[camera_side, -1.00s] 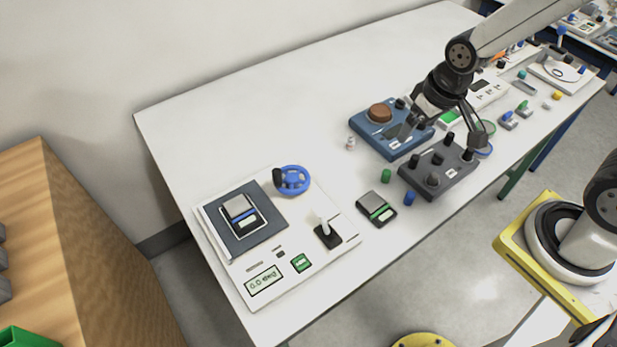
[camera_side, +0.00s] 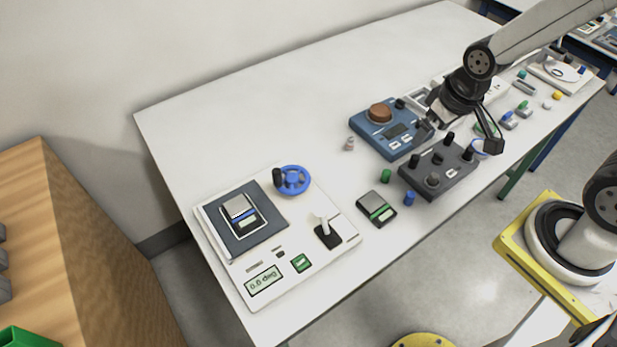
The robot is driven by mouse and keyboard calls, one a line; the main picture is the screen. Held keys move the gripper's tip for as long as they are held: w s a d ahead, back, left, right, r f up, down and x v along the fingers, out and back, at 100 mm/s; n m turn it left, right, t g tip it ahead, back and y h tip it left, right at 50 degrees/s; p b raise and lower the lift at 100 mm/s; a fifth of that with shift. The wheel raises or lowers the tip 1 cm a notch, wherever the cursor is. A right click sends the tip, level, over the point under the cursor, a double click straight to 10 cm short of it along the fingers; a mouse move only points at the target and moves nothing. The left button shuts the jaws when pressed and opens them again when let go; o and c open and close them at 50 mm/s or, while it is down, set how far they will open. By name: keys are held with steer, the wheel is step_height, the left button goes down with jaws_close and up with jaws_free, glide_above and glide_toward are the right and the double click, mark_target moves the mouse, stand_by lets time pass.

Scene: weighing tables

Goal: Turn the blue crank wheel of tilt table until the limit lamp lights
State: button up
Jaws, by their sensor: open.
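The tilt table is a white panel (camera_side: 300,217) at the front left of the white table. Its blue crank wheel (camera_side: 293,180) sits at the panel's back edge, with a dark handle knob (camera_side: 277,178) on its left side. A dark grey plate (camera_side: 262,233) on the panel carries a small grey and blue block (camera_side: 240,210). The display (camera_side: 264,281) appears to read 0.0 deg. I cannot make out a lit limit lamp. My gripper (camera_side: 459,138) is open and empty, far to the right of the wheel, above the dark knob box.
A blue device with a brown round top (camera_side: 380,113) and a dark knob box (camera_side: 424,180) stand under and beside my gripper. A small grey-green block (camera_side: 376,208) and green and blue pegs lie between them and the panel. The table's back left is clear.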

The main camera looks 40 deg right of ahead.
steer(key=shift+w, duration=0.1)
steer(key=c, duration=0.4)
steer(key=n+g, duration=0.3)
steer(key=n, duration=0.6)
glide_above(276, 171)
step_height(276, 171, down, 6)
steer(key=shift+f, duration=0.1)
steer(key=shift+c, duration=0.2)
steer(key=shift+f, duration=3.9)
